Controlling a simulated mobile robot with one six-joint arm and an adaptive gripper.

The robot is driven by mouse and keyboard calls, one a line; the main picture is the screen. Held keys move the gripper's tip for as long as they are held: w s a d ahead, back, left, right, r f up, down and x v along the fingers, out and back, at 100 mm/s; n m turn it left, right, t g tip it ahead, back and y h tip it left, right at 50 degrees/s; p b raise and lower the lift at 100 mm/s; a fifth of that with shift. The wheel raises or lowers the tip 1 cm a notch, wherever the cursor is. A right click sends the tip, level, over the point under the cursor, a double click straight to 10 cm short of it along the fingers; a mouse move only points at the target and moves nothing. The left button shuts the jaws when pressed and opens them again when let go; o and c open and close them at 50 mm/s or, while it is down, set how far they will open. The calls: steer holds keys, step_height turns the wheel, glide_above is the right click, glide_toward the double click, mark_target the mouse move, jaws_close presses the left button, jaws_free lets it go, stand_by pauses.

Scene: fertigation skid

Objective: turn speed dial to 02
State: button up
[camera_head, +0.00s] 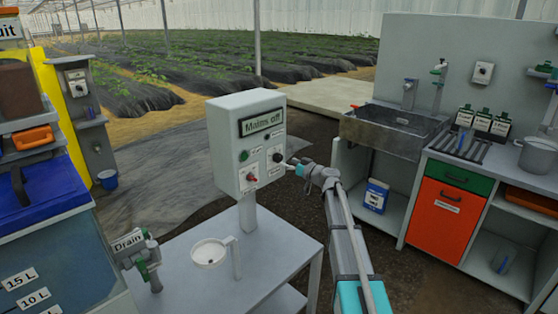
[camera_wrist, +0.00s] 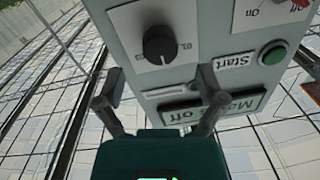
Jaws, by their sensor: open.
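The speed dial (camera_head: 277,156) is a round black knob on a white plate, on the front of a grey control box (camera_head: 226,143). In the wrist view the dial (camera_wrist: 159,45) shows whole, with small numbers around it; which number it points to is hard to tell. My gripper (camera_head: 292,166) is just right of the dial in the head view. In the wrist view my gripper (camera_wrist: 158,76) has its two dark fingers spread apart, with nothing between them. The dial appears beyond the fingertips, apart from them.
The box also carries a "Mains off" display (camera_head: 262,121), a green start button (camera_head: 244,156) and a red on/off switch (camera_head: 252,178). It stands on a post on a grey table (camera_head: 190,270). A funnel holder (camera_head: 209,253) stands on the table. A sink bench is at the right.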

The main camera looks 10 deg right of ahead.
mark_target(280, 159)
steer(key=shift+x, duration=2.4)
steer(key=c, duration=1.1)
steer(key=shift+c, duration=0.2)
steer(key=shift+m, duration=0.3)
steer(key=o, duration=1.1)
steer(key=shift+o, duration=0.2)
steer(key=shift+d, duration=0.1)
steer(key=v, duration=1.2)
